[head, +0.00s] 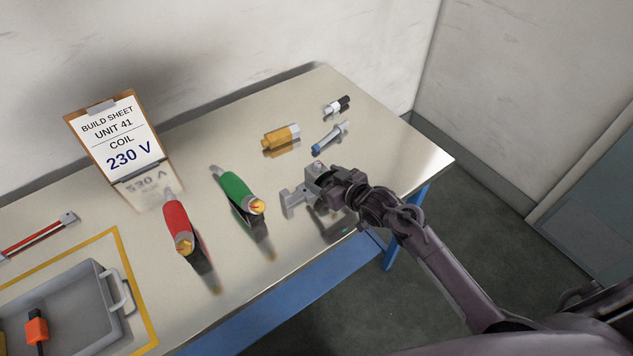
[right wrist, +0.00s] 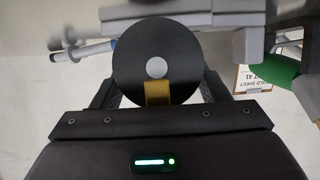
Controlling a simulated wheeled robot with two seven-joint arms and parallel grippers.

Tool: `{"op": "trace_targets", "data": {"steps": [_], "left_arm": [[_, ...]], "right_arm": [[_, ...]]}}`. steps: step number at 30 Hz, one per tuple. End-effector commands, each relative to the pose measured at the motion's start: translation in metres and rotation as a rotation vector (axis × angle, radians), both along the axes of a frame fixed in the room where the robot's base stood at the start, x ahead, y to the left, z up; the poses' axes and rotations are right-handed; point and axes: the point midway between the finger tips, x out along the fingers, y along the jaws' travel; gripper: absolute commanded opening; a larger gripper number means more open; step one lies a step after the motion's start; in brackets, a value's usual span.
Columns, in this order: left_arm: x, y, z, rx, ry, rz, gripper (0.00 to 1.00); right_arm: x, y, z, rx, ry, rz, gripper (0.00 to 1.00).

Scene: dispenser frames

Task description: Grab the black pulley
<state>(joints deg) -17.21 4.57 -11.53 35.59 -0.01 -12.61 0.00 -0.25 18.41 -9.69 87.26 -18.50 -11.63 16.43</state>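A black disc with a pale round hub (right wrist: 150,45), which looks like the black pulley, fills the middle of the right wrist view. A short yellow piece (right wrist: 158,93) shows at its lower edge. The dark fingers of my right gripper flank the disc, and their tips are hidden behind it, so I cannot tell whether they touch it. In the head view my right gripper (head: 325,190) is over the table's front right part, beside a grey metal part (head: 293,202); I cannot make out the disc there. My left gripper is not in view.
A green-handled tool (head: 237,190) and a red-handled one (head: 178,227) stand left of my right gripper on the table (head: 300,100). Behind are a yellow cylinder (head: 280,138), a blue-tipped part (head: 328,138) and a black-and-white piece (head: 337,106). A grey tray (head: 70,290) is front left.

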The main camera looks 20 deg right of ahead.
Motion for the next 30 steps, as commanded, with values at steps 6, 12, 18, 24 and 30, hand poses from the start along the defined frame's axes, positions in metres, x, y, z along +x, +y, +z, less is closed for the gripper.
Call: {"op": "trace_targets", "data": {"steps": [6, 12, 18, 24, 30], "left_arm": [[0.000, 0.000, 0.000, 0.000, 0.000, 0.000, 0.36], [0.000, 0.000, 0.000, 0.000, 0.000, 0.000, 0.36], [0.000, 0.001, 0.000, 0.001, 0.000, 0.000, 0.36], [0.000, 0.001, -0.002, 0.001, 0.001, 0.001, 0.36], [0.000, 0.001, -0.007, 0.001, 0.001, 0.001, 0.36]], "right_arm": [[0.000, 0.000, 0.000, 0.000, 0.000, 0.000, 0.39], [0.001, 0.000, 0.003, 0.002, -0.007, 0.000, 0.22], [0.001, 0.000, 0.004, 0.002, -0.007, 0.000, 0.22], [0.002, 0.000, 0.018, 0.001, -0.009, 0.001, 0.22], [0.002, 0.000, 0.058, 0.000, -0.014, 0.002, 0.22]]}}
